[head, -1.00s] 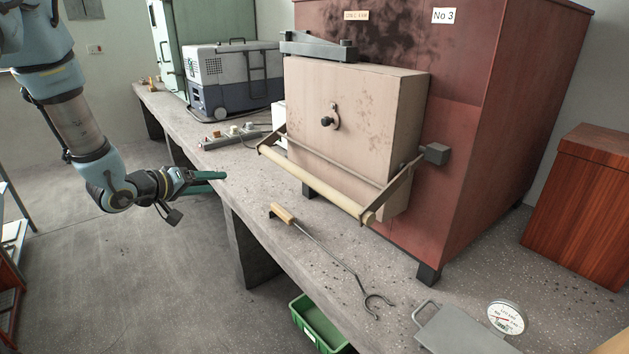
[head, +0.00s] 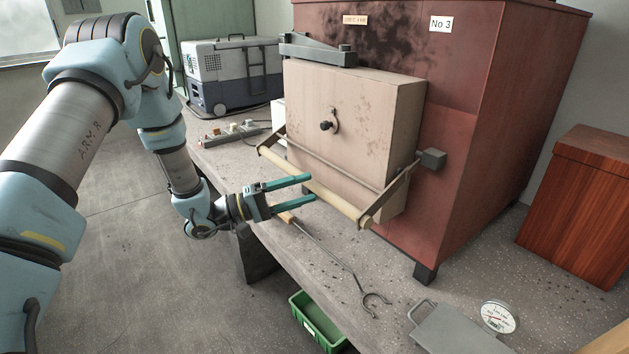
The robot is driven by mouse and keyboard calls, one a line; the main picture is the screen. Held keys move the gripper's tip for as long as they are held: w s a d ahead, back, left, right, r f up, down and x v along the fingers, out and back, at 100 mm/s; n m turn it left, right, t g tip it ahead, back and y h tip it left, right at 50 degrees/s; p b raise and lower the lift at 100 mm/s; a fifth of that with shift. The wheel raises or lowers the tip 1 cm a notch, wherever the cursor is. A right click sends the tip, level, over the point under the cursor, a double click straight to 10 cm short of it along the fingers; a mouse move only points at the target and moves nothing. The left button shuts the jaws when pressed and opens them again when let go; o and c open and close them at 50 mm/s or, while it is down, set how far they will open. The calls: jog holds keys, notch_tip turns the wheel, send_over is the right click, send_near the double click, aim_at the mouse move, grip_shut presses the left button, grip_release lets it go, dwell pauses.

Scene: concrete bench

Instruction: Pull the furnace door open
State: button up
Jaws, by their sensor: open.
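The furnace (head: 490,110) is a large dark red box marked No 3 on the bench. Its beige door (head: 350,110) is shut against the front. A pale bar handle (head: 335,202) on two side arms runs across the lower front of the door. My gripper (head: 312,188) has two green fingers, open and empty. They point right, toward the left-middle part of the bar handle. The fingertips overlap or come close to the bar in the picture; I cannot tell whether they touch it.
A hooked rod with a wooden grip (head: 325,248) lies on the bench below my gripper. A flat grey metal plate (head: 452,332) and a round dial gauge (head: 499,317) are at the front right. A power strip (head: 233,133) and a cooler box (head: 232,75) stand behind. A green crate (head: 318,322) is on the floor.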

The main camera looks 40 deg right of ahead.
aim_at(308, 187)
jog(key=shift+p+x, duration=0.35)
jog(key=shift+x, duration=1.3)
grip_shut()
